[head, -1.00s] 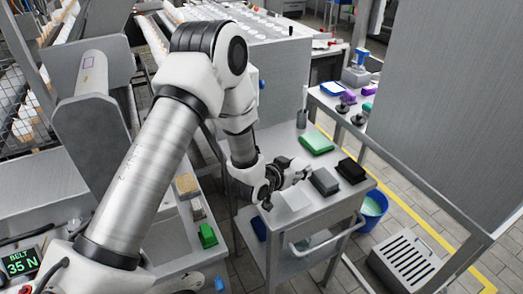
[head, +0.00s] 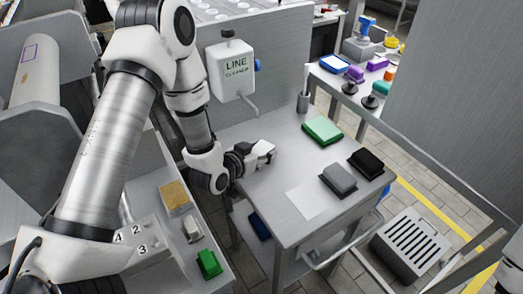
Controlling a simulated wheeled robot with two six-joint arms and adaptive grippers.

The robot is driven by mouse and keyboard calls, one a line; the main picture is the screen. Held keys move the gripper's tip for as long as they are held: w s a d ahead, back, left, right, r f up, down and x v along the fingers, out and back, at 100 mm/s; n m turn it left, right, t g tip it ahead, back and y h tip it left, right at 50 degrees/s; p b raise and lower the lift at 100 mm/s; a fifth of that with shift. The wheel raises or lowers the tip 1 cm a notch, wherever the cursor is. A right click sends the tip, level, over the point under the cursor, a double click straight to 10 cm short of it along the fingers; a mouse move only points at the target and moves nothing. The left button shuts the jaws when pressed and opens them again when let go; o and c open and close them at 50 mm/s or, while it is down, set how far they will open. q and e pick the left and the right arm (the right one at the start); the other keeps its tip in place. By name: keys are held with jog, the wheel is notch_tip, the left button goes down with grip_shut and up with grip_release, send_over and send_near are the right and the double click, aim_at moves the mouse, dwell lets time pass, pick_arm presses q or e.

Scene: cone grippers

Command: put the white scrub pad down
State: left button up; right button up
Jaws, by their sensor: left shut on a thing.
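My left gripper (head: 262,152) is over the left part of the steel cart top (head: 285,165). It is shut on a pale thing, which I take to be the white scrub pad; the fingers hide most of it, and its edges are hard to make out. A flat white rectangle (head: 304,202) lies on the cart top near its front edge, to the right of and nearer than the gripper. A grey pad (head: 338,180) lies just beside the rectangle, with a black pad (head: 367,163) beyond it. My right gripper is not in view.
The cart handle (head: 335,240) runs along the front. A side bench holds a tan sponge (head: 175,196) and a green block (head: 208,264). The cart's middle is clear.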

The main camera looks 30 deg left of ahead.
aim_at(256, 153)
pick_arm(q)
jog(key=o, duration=0.5)
jog(key=shift+s+a, duration=0.1)
jog(key=shift+s, duration=0.05)
jog(key=o, duration=0.3)
jog(key=shift+s+a+r, duration=0.15)
jog(key=shift+s+r, duration=0.05)
jog(key=shift+s, duration=0.1)
jog(key=shift+o, duration=0.2)
jog(key=shift+w+f, duration=0.1)
jog(key=shift+w, duration=0.1)
jog(key=p+v, duration=0.3)
jog(key=v, duration=0.3)
jog(key=shift+s+r, duration=0.3)
jog(key=shift+s, duration=0.5)
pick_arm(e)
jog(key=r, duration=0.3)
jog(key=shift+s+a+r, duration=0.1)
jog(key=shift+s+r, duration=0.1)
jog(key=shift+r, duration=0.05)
